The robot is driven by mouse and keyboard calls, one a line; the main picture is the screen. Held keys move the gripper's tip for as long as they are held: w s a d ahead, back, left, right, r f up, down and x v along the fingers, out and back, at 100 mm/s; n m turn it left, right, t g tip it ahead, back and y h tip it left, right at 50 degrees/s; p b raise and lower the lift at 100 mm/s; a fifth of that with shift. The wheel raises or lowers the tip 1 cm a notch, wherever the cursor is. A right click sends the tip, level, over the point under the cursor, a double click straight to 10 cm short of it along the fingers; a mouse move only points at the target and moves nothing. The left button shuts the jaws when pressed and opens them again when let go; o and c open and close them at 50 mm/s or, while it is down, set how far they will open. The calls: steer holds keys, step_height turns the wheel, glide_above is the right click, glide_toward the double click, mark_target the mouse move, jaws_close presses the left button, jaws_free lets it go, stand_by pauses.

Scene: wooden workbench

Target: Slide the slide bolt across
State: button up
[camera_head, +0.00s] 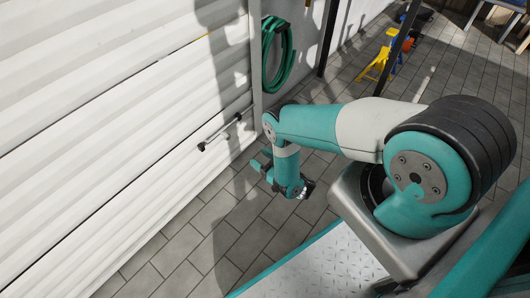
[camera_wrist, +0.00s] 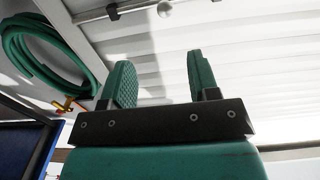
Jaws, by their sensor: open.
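The slide bolt (camera_head: 220,131) is a thin metal rod with dark ends, fixed on the white ribbed door (camera_head: 120,110) near its right edge. In the wrist view the bolt's bar (camera_wrist: 118,11) runs along the top edge, with a pale round knob (camera_wrist: 165,9) at its right part. My gripper (camera_wrist: 160,68) is open, with nothing between its two teal fingers. The knob shows beyond the fingers, apart from them. In the head view my gripper (camera_head: 261,163) is small, to the lower right of the bolt and clear of the door.
A coiled green hose (camera_head: 277,53) hangs on the wall just right of the door; it also shows in the wrist view (camera_wrist: 45,55). A yellow stand (camera_head: 381,60) is on the tiled floor farther back. The floor beside the door is clear.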

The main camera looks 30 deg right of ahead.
steer(key=shift+p+v, duration=0.6)
steer(key=shift+v, duration=0.2)
